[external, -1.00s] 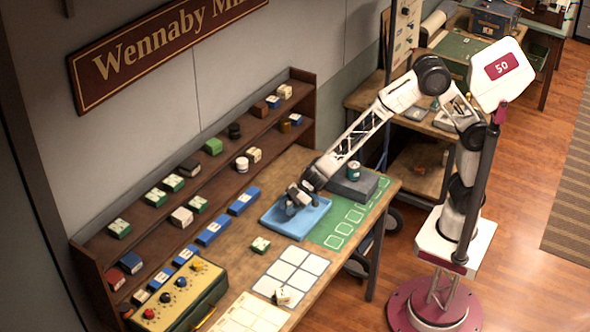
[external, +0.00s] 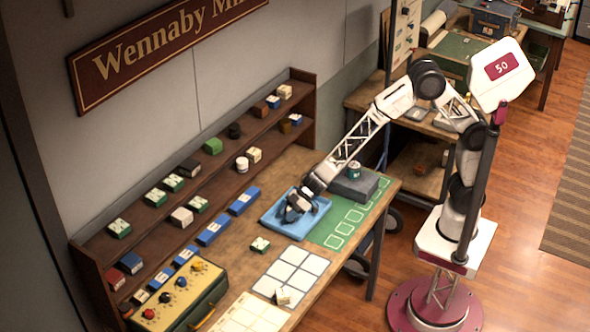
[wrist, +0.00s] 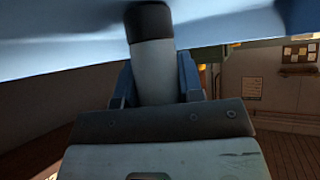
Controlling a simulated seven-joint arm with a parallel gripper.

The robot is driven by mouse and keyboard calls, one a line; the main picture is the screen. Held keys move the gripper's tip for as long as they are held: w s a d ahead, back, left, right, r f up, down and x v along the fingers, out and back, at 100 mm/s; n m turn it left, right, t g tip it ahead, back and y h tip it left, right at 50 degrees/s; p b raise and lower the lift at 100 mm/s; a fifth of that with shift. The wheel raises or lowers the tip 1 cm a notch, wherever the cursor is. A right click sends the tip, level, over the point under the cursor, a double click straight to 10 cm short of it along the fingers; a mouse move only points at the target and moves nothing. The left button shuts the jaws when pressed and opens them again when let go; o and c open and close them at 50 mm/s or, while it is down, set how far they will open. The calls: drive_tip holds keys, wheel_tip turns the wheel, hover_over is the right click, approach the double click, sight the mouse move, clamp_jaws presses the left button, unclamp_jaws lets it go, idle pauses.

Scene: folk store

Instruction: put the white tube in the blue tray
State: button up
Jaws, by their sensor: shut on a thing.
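The blue tray (external: 311,224) lies on the workbench, left of the green mat. My gripper (external: 293,212) is low over the tray in the external view. In the wrist view my gripper (wrist: 155,88) is shut on the white tube (wrist: 153,75), which has a black end (wrist: 148,22). The black end reaches to the blue tray surface (wrist: 70,35), which fills the top of the wrist view. I cannot tell whether it touches. The tube is hidden by my gripper in the external view.
A shelf (external: 275,128) with several small goods runs along the wall.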

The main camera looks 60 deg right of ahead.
drive_tip(key=shift+f, duration=0.15)
drive_tip(key=o, duration=0.7)
drive_tip(key=shift+r, duration=0.2)
drive_tip(key=v, duration=1.2)
idle(0.5)
